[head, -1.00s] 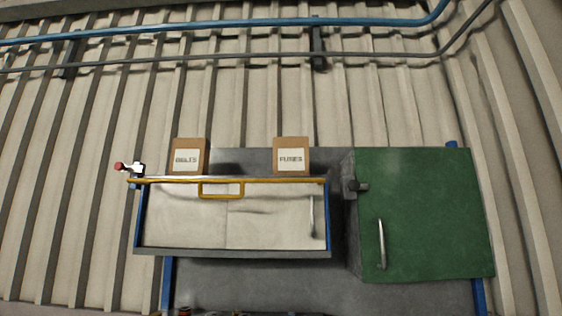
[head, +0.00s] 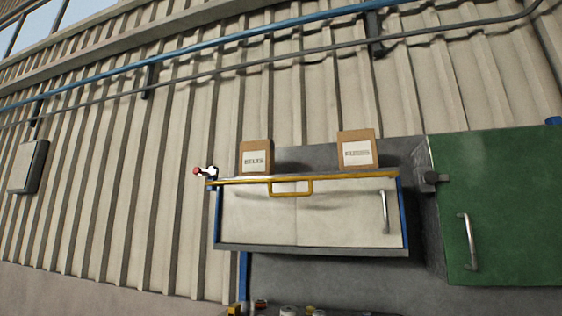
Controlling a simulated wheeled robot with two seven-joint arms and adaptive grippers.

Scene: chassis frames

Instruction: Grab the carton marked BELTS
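The carton marked BELTS (head: 256,156) is a small brown box with a white label. It stands upright on top of the white-fronted cabinet (head: 310,215), toward its left end, behind the yellow rail. A similar brown carton (head: 357,150) stands on the same top to the right; its label looks like FUSES but is blurred now. Neither of my grippers shows in the head view.
A yellow rail with a handle (head: 291,187) runs along the cabinet's upper front edge. A red-knobbed fitting (head: 205,171) sits at its left corner. A green door (head: 500,205) with a handle is at right. Several small items show at the bottom edge.

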